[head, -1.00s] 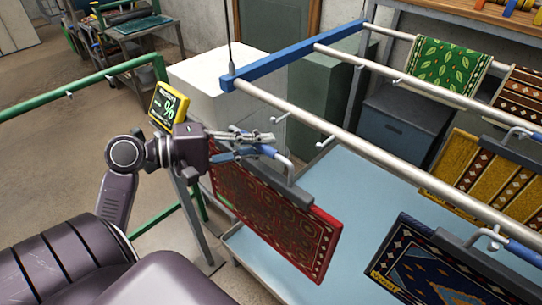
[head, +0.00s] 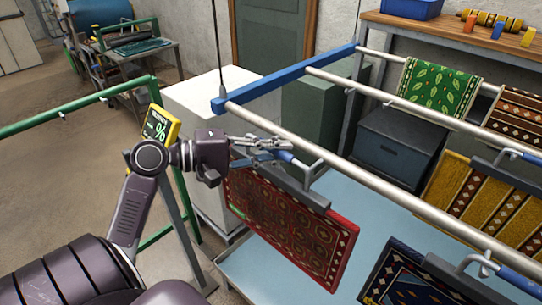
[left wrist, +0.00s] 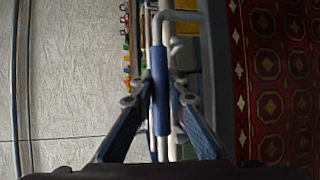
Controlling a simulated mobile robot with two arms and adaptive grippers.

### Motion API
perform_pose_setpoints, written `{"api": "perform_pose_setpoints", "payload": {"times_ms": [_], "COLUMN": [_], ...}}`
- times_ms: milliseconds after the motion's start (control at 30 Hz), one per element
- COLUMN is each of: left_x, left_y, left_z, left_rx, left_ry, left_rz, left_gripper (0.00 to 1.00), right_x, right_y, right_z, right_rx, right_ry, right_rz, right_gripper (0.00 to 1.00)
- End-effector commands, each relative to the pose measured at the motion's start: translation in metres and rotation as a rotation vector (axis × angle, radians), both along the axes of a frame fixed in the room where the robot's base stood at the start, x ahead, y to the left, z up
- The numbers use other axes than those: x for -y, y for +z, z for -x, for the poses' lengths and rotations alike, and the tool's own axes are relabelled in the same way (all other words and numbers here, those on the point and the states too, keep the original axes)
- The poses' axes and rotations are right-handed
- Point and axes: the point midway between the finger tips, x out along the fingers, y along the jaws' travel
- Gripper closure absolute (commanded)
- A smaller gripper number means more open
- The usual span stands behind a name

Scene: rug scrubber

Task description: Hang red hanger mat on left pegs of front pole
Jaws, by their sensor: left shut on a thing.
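The red hanger mat (head: 285,221) hangs from a grey bar hanger with a blue-gripped hook handle (head: 288,158). My left gripper (head: 280,152) is shut on the blue handle. In the left wrist view the fingers lie on both sides of the blue handle (left wrist: 160,90), and the red mat (left wrist: 270,80) is at the right. The front pole (head: 370,177) runs from the blue crossbar (head: 290,75) toward the lower right. The handle and hook overlap the pole near its left end; whether they touch cannot be told. My right gripper is not in view.
A dark blue mat (head: 405,280) hangs at the lower right, close to the red mat. A yellow mat (head: 460,200), a green mat (head: 440,88) and a brown mat (head: 515,120) hang farther back. A green rail (head: 60,115) stands at the left. A light blue surface (head: 360,205) lies below.

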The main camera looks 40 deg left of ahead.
Motion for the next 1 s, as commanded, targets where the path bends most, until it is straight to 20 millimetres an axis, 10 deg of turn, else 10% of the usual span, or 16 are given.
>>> {"api": "perform_pose_setpoints", "payload": {"times_ms": [1000], "left_x": [0.004], "left_y": [-0.020], "left_z": [-0.050], "left_rx": [0.006], "left_ry": [0.001], "left_rz": [0.003], "left_gripper": [1.00], "right_x": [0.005], "right_y": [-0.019], "right_z": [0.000], "right_rx": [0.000], "right_ry": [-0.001], "right_rz": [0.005], "right_gripper": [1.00]}}
